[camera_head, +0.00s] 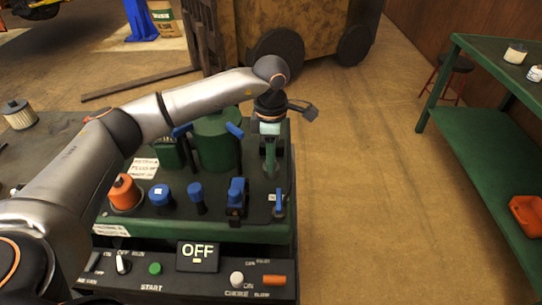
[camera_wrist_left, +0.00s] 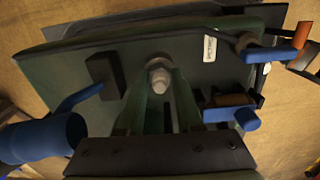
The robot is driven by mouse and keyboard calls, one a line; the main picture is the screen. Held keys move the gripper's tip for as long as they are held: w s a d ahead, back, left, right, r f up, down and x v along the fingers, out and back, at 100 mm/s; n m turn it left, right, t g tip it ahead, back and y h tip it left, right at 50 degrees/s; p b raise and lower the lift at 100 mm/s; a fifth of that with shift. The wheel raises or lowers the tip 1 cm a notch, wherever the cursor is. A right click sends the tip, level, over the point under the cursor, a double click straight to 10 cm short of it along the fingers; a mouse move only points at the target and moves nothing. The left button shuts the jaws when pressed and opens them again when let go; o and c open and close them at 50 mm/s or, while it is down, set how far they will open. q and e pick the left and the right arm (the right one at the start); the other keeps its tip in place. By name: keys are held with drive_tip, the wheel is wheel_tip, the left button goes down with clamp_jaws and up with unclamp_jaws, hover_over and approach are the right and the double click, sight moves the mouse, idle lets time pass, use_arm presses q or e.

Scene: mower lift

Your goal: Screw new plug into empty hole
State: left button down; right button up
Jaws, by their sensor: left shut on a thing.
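My left gripper (camera_head: 270,170) points down over the right rear part of the green mower deck (camera_head: 215,220). In the left wrist view its two fingers (camera_wrist_left: 158,84) are shut on a small grey, rounded plug (camera_wrist_left: 158,76). The plug stands between the fingertips, against the dark green deck surface (camera_wrist_left: 205,90). The empty hole is not visible; I cannot tell whether the plug sits in it. My right gripper is in neither view.
The deck carries an orange cap (camera_head: 124,192), a blue knob (camera_head: 160,194), a blue lever (camera_head: 236,190) and a green cylinder (camera_head: 215,145) near my left arm. A display (camera_head: 197,256) reads OFF. A green shelf table (camera_head: 500,135) stands right; the floor between is clear.

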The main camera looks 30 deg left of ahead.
use_arm(q)
drive_tip(key=m, duration=0.2)
drive_tip(key=shift+f+m+b, duration=0.1)
drive_tip(key=shift+m+b, duration=0.2)
drive_tip(key=shift+m, duration=0.1)
drive_tip(key=m, duration=0.3)
drive_tip(key=shift+m+b, duration=0.5)
drive_tip(key=shift+m, duration=0.4)
drive_tip(key=m, duration=0.4)
drive_tip(key=shift+c, duration=2.4)
unclamp_jaws()
